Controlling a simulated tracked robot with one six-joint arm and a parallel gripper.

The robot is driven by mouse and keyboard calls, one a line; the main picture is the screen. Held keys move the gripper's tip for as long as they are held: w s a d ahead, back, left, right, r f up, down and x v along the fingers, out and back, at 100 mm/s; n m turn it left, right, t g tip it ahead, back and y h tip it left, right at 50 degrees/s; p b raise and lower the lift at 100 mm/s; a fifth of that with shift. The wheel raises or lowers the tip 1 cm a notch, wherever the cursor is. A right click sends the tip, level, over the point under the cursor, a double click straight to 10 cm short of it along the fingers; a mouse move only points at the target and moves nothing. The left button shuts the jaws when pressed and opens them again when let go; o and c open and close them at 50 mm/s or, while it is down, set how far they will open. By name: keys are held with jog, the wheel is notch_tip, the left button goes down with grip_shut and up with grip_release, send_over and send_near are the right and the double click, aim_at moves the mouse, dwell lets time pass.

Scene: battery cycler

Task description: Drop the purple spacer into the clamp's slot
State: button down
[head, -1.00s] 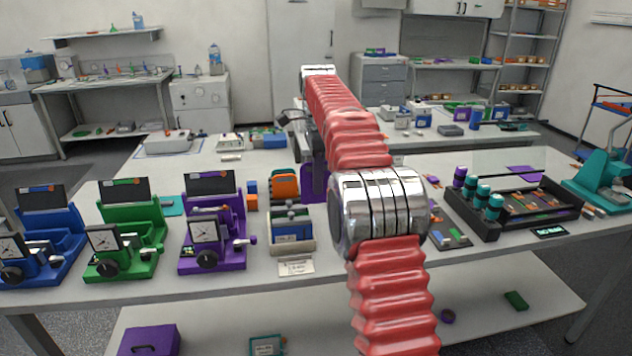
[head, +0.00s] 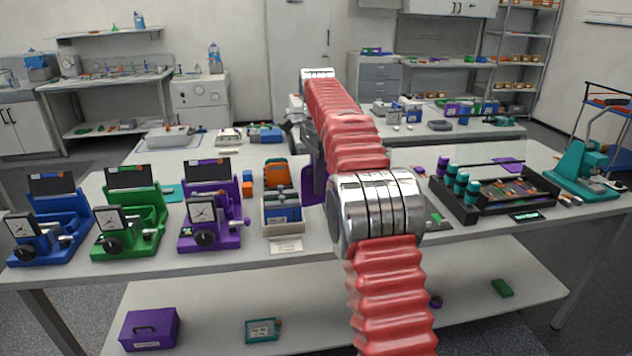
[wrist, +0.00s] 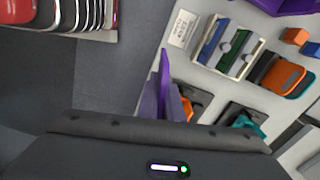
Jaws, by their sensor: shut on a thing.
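A thin purple spacer (wrist: 165,72) stands edge-on between the fingers of my gripper (wrist: 164,103) in the wrist view. My gripper is shut on it. In the head view the purple spacer (head: 311,183) hangs just left of my arm, which hides part of it and most of my gripper. Three dial-fronted fixtures stand along the left of the table: a blue one (head: 52,242), a green one (head: 137,232) and a purple one (head: 212,225). They look like clamps, but I cannot make out a slot clearly. My gripper is right of the purple fixture.
A pale divided box (head: 284,228) with coloured plates stands right of the purple fixture; it also shows in the wrist view (wrist: 240,70). A black tray (head: 470,207) and a teal press (head: 580,172) stand at the right. The floor in front of the table is clear.

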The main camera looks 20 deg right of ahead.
jog(key=a+f+n, duration=0.1)
jog(key=f+n, duration=0.1)
jog(key=n, duration=0.1)
jog(key=f+n, duration=0.2)
jog(key=n, duration=0.1)
jog(key=a+f+n, duration=0.1)
jog(key=f+n, duration=0.2)
jog(key=shift+a+f+n, duration=0.1)
jog(key=shift+a+n, duration=0.2)
jog(key=shift+a, duration=0.05)
jog(key=s+a+f+n, duration=0.6)
jog(key=a+f+n, duration=0.1)
jog(key=a, duration=0.4)
jog(key=shift+s+f+n, duration=0.2)
jog(key=shift+s+n, duration=0.15)
jog(key=shift+n, duration=0.25)
